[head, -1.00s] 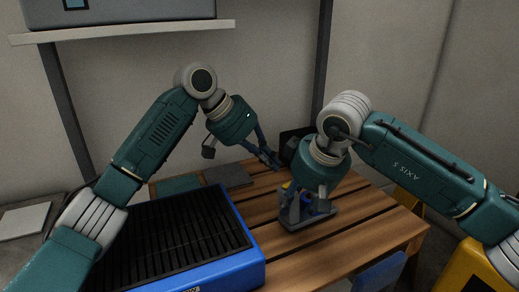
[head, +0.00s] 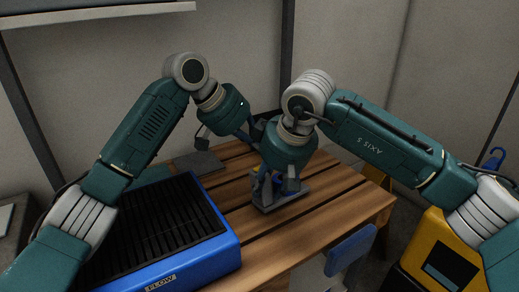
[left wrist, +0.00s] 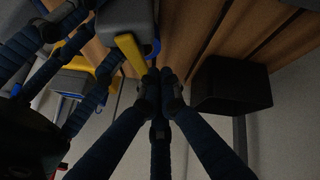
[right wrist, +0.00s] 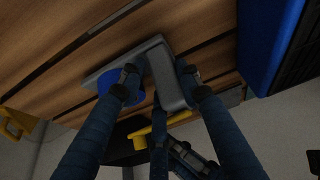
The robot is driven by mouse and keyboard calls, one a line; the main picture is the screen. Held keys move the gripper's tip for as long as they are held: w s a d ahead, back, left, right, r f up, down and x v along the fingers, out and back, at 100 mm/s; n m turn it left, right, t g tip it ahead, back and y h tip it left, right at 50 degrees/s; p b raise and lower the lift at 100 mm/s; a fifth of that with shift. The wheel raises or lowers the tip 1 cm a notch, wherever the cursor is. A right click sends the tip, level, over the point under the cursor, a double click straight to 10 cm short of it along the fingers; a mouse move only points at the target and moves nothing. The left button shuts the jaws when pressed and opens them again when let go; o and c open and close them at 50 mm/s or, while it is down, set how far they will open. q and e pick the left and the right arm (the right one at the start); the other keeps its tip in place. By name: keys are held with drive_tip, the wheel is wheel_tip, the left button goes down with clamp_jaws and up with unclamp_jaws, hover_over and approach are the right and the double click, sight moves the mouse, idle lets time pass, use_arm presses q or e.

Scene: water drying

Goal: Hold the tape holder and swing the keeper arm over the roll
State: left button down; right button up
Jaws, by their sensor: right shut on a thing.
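The tape holder (head: 292,202) is a grey base with an upright, standing on the slatted wooden table. My right gripper (head: 276,186) is over it. In the right wrist view its fingers (right wrist: 158,82) are shut on the grey upright (right wrist: 166,75), with the blue roll (right wrist: 113,84) beside it. The yellow keeper arm (right wrist: 158,125) sticks out to one side. In the left wrist view the fingers of my left gripper (left wrist: 162,80) are drawn together, with their tips close by the end of the yellow keeper arm (left wrist: 131,52). Whether they touch is unclear.
A blue box with a black ribbed top (head: 165,235) stands at the table's left. A dark flat pad (head: 200,163) lies behind it. A black open box (left wrist: 232,87) is close to my left gripper. A yellow machine (head: 445,255) is at the right.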

use_arm(q)
drive_tip(key=shift+s+d+r, duration=0.1)
drive_tip(key=shift+s+d, duration=0.15)
drive_tip(key=shift+d, duration=0.3)
use_arm(e)
drive_tip(key=shift+s+a, duration=0.1)
drive_tip(key=shift+a, duration=0.15)
use_arm(q)
drive_tip(key=shift+a, duration=0.1)
use_arm(e)
drive_tip(key=shift+d, duration=0.15)
use_arm(q)
drive_tip(key=w+a+f, duration=0.1)
drive_tip(key=a, duration=0.5)
drive_tip(key=v, duration=0.9)
drive_tip(key=shift+w+a+r, duration=0.15)
drive_tip(key=shift+w+r, duration=0.05)
drive_tip(key=shift+r, duration=0.1)
drive_tip(key=shift+s, duration=0.15)
